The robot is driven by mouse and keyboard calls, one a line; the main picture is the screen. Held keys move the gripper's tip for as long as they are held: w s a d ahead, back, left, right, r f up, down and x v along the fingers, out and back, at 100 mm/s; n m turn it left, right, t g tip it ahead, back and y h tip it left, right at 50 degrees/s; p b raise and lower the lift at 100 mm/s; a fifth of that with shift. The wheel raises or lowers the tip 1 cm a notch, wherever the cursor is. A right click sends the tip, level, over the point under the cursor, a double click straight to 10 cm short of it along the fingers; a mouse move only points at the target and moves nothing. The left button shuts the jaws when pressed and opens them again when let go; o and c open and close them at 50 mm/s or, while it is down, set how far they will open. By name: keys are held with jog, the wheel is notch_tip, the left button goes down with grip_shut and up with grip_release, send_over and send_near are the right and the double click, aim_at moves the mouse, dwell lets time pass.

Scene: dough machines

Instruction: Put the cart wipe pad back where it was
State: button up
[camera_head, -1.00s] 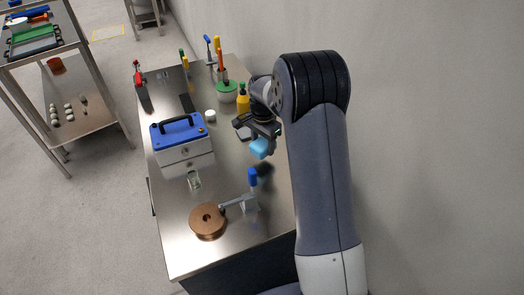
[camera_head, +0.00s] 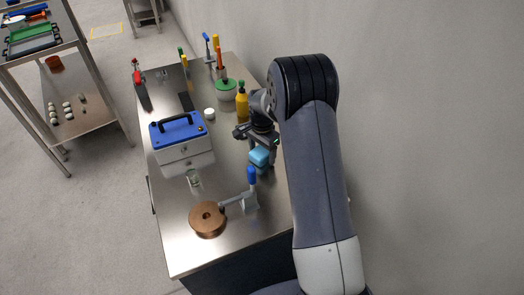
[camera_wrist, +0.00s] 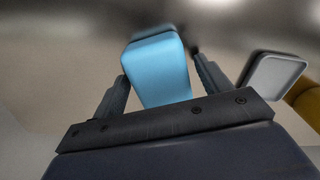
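The light blue wipe pad (camera_wrist: 158,70) sits between the two fingers of my gripper (camera_wrist: 160,82) in the wrist view, with a finger along each side. In the head view the blue pad (camera_head: 259,158) is just below my gripper (camera_head: 258,139), at the right side of the steel table, close to its surface. I cannot tell whether it touches the table. A shallow grey tray-like piece (camera_wrist: 275,80) shows right of the gripper in the wrist view. In the head view my gripper hides that area.
A yellow bottle (camera_head: 242,107) stands behind my gripper, near a green-lidded container (camera_head: 226,88). A blue-topped box (camera_head: 180,136) is to the left. A blue-handled grey lever device (camera_head: 250,192) and a copper disc (camera_head: 207,219) stand in front. A wall borders the right.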

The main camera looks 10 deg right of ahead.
aim_at(262, 150)
jog(key=shift+o, duration=0.3)
notch_tip(262, 150, up, 12)
jog(key=b, duration=0.1)
jog(key=shift+r, duration=0.2)
jog(key=shift+o, duration=0.3)
